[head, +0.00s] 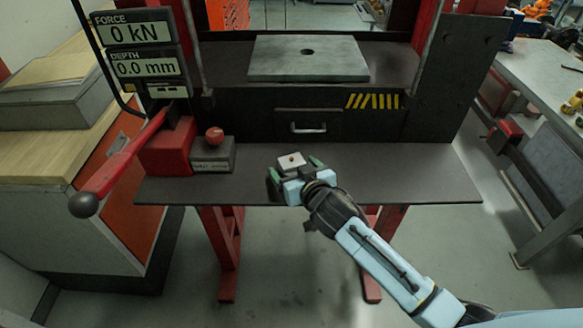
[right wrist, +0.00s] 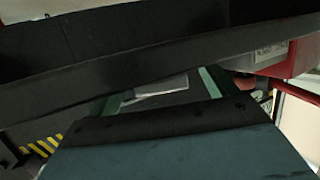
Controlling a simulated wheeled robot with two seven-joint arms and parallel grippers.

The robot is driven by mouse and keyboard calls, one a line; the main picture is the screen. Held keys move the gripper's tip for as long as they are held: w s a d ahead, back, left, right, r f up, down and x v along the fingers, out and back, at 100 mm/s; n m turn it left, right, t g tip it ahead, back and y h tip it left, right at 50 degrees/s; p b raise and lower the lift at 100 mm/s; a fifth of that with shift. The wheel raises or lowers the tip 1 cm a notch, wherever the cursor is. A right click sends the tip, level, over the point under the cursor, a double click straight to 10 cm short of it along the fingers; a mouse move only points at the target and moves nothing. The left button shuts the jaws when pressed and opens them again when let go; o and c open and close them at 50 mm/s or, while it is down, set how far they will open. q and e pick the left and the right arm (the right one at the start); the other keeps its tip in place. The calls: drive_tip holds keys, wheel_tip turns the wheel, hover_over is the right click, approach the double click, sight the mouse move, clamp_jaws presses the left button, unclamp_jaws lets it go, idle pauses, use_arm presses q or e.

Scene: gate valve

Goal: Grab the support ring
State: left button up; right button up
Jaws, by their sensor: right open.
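No clear ring shape can be made out in either view. A small pale grey block (head: 291,161) with a brownish spot on top is on the dark bench at the front of the press. My right gripper (head: 294,172) is open at this block, its green fingertips on either side of the block's near part in the picture. In the right wrist view, a pale flat piece (right wrist: 162,87) shows between the two green fingertips; I cannot tell whether they touch it. My left gripper is not in view.
The dark bench (head: 400,175) is clear to the right. A red-knobbed box (head: 213,158) and a long red lever (head: 125,160) are at left. Behind are a drawer front (head: 308,127) and a grey plate with a hole (head: 270,65). Red uprights flank the press.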

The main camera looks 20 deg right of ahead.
drive_tip(key=shift+w+f, duration=0.1)
drive_tip(key=shift+w, duration=0.2)
drive_tip(key=shift+c, duration=0.2)
